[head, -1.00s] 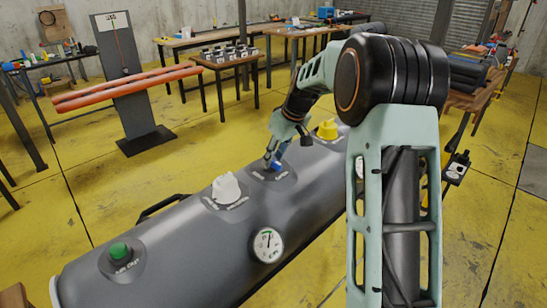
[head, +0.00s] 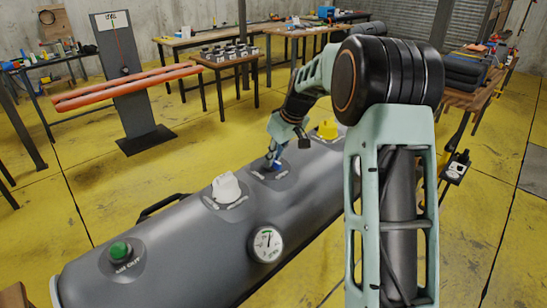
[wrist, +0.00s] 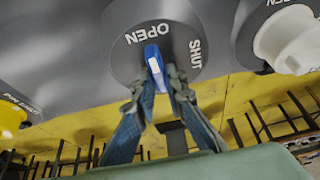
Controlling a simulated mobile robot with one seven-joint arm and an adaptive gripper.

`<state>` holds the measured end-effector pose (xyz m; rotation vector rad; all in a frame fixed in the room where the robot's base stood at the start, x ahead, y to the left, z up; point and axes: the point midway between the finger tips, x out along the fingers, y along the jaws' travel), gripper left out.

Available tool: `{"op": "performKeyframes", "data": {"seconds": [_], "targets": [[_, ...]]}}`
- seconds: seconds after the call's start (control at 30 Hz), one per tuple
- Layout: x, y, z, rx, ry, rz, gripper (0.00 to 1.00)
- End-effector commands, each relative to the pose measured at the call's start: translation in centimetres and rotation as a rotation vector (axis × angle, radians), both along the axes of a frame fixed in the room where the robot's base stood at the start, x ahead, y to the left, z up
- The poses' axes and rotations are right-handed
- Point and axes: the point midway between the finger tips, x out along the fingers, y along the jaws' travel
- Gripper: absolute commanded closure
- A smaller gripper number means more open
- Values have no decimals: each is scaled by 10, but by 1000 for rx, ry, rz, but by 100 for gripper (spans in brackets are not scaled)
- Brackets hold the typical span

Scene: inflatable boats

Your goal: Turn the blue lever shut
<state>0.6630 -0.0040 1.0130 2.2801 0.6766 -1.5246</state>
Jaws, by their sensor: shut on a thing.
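The blue lever (head: 277,168) sits on a round dark plate on top of the grey tube of the boat. In the wrist view the blue lever (wrist: 153,58) stands between the words OPEN and SHUT, with its far end close to OPEN. My gripper (head: 271,162) is over the lever in the head view and partly covers it. In the wrist view my gripper (wrist: 157,84) has its fingers on both sides of the lever's near part, shut on it. The lever's near end is partly hidden by the fingers.
On the same tube are a white knob (head: 226,188), a yellow knob (head: 327,130), a green button (head: 120,251) and a pressure gauge (head: 267,245). A stand with orange tubes (head: 125,88) is behind at left. Yellow floor lies open between the tube and the tables.

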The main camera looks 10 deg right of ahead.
Motion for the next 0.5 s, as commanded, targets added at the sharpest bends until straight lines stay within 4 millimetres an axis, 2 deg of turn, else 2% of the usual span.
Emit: {"op": "performKeyframes", "data": {"seconds": [0.27,0.5], "targets": [[-1,2,0,-2,-2,-111,100],[-2,6,1,-3,-3,-309,100]]}}
